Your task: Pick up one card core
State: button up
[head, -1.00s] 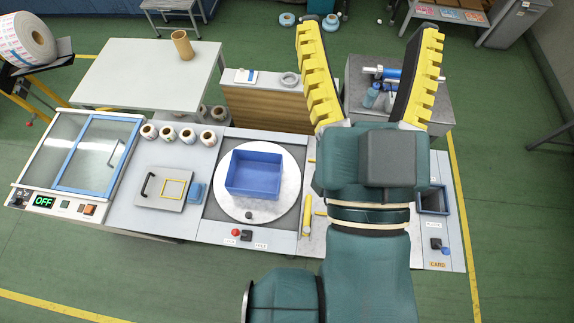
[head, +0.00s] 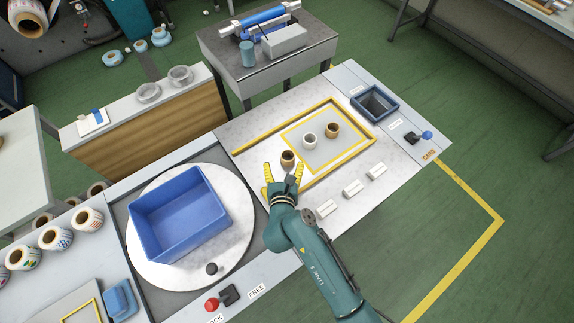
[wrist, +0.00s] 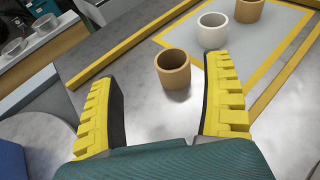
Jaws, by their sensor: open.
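Two brown card cores stand upright: the nearer one (head: 288,158) beside the left side of a yellow-edged grey pad, the farther one (head: 332,130) on the pad. A whitish core (head: 309,141) stands between them. My gripper (head: 283,174) is open and empty, low over the worktop just short of the nearer brown core. In the wrist view this core (wrist: 174,72) shows in the gap ahead of the yellow fingers, apart from both and closer to the right one. The whitish core (wrist: 212,31) and far brown core (wrist: 249,10) are beyond it.
A blue bin (head: 180,215) sits on a round turntable left of my gripper. Yellow rails (head: 283,125) edge the work area.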

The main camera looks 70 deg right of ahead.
aim_at(288, 162)
jog(key=shift+s+f+m+g+y, duration=0.15)
jog(key=shift+f, duration=0.4)
jog(key=shift+s+f+m+g+y, duration=0.15)
jog(key=shift+f, duration=0.4)
jog(key=x, duration=0.2)
jog(key=b+x, duration=0.1)
jog(key=x, duration=0.1)
jog(key=b+x, duration=0.1)
jog(key=x, duration=0.1)
jog(key=shift+s+d, duration=0.3)
jog(key=shift+w+d, duration=0.3)
jog(key=shift+d, duration=0.1)
jog(key=shift+s+a, duration=0.1)
jog(key=shift+c, duration=0.3)
jog(key=c, duration=0.8)
